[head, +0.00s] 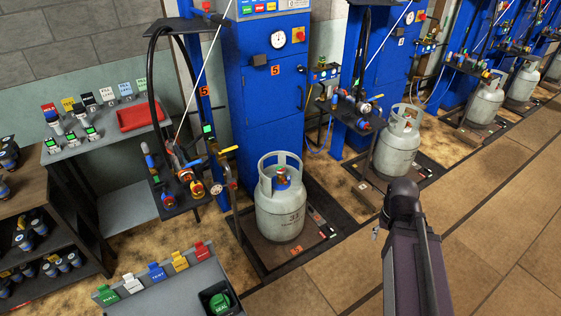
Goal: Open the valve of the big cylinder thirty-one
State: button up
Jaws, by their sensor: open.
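A big grey cylinder (279,218) stands upright on the scale under the blue cabinet marked 5. A second grey cylinder (396,152) stands on the scale to the right. My arm comes up from the lower right. A small part of my gripper (379,224) shows left of the dark wrist, open, apart from both cylinders; the rest is hidden.
A blue scale cabinet (265,120) stands behind the cylinder. A shelf with hoses and valve fittings (186,190) is to its left. A grey box with coloured tags (165,285) is at the front. The tiled floor (480,220) at right is clear.

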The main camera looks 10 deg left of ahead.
aim_at(279, 169)
jog(key=u, duration=0.3)
jog(key=i, duration=1.3)
jog(key=u, duration=0.6)
